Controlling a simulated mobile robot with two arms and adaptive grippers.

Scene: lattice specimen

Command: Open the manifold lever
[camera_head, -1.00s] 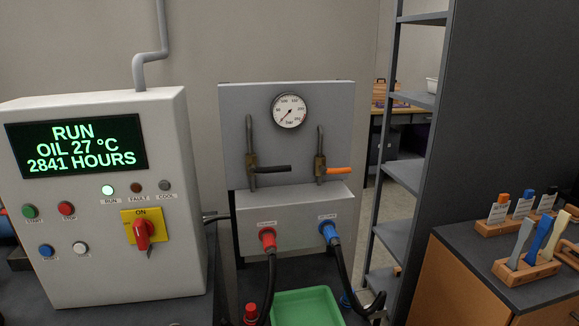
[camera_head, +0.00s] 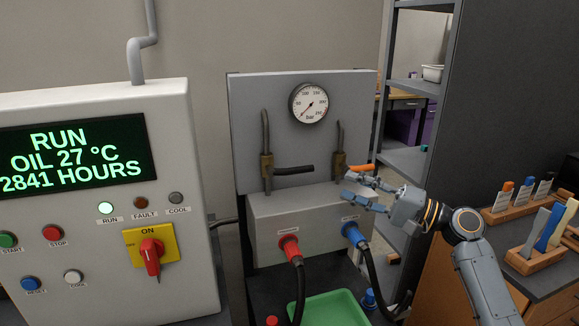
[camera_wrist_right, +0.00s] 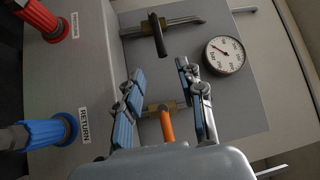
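The manifold panel (camera_head: 300,150) carries two brass valves on grey pipes. The right valve (camera_head: 339,166) has an orange lever (camera_head: 362,167) that points right, partly hidden by my gripper. The left valve (camera_head: 266,168) has a black lever (camera_head: 294,169), also pointing right. My right gripper (camera_head: 348,186) is open and empty at the orange lever. In the right wrist view its two fingers (camera_wrist_right: 160,72) stand on either side of the orange lever (camera_wrist_right: 167,125), with gaps between, and the black lever (camera_wrist_right: 158,36) lies beyond them. My left gripper is not in view.
A pressure gauge (camera_head: 309,103) sits above the valves. Red (camera_head: 288,246) and blue (camera_head: 354,234) hose couplings plug in below. A control cabinet (camera_head: 90,200) stands at left, a green tray (camera_head: 330,309) below, a shelf (camera_head: 408,86) and tool racks (camera_head: 535,260) at right.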

